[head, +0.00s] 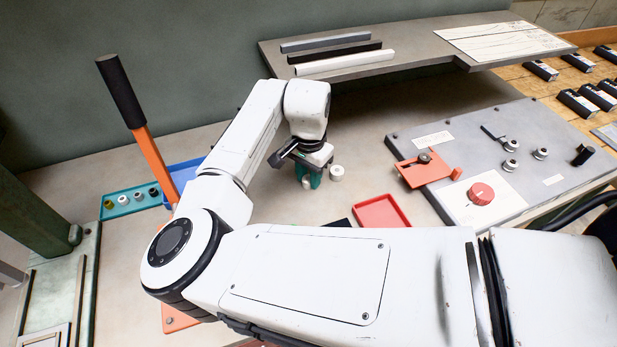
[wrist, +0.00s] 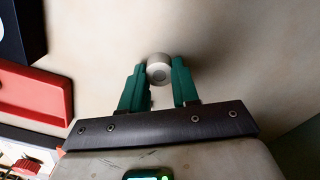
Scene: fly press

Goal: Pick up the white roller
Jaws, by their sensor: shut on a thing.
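My gripper (head: 309,180) points down over the bench, just left of the middle in the head view. Its teal fingers are shut on a white roller (wrist: 158,66), which sits between the fingertips in the wrist view (wrist: 160,80).
A second white cylinder (head: 337,172) stands just right of my gripper. A red tray (head: 382,211) lies to the lower right, and a control panel (head: 490,150) is further right. A teal holder (head: 131,201) with several small pieces is left. A shelf (head: 400,52) spans the back.

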